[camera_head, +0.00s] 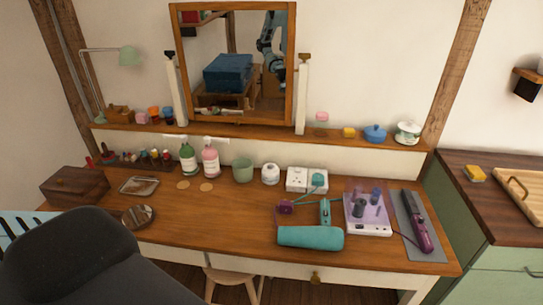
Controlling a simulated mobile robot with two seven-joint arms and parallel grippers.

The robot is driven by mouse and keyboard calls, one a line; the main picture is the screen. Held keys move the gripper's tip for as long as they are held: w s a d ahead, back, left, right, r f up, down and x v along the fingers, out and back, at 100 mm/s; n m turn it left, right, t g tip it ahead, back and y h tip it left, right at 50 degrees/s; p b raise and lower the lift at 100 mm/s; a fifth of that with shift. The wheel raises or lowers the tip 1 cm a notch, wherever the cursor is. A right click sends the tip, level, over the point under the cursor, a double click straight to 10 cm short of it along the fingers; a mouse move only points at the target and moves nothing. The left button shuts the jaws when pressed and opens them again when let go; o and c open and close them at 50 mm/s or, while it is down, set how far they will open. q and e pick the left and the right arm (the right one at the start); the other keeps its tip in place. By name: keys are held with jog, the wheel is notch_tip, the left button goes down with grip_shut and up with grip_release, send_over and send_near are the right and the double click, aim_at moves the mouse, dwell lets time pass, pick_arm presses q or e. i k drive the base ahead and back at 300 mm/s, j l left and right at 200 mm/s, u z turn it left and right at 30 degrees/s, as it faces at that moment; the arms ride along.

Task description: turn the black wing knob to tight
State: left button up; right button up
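A framed tilting mirror (233,62) stands on the shelf at the back of the desk, between two white posts. A small black wing knob (169,55) sits at the top of the left post (177,90). A brownish knob (305,57) sits at the top of the right post (302,97). How tight either knob is cannot be told. Neither of my grippers shows directly in the head view. The mirror reflects part of a blue and dark robot arm. A large dark rounded shape (90,260) covers the lower left.
Several bottles, a green cup (243,169) and a white socket box (306,180) stand below the shelf. A teal hair dryer (311,238) and purple styler (415,222) lie at the right. The desk's middle (215,225) is clear.

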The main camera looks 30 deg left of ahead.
aim_at(170, 54)
jog(key=u, duration=1.3)
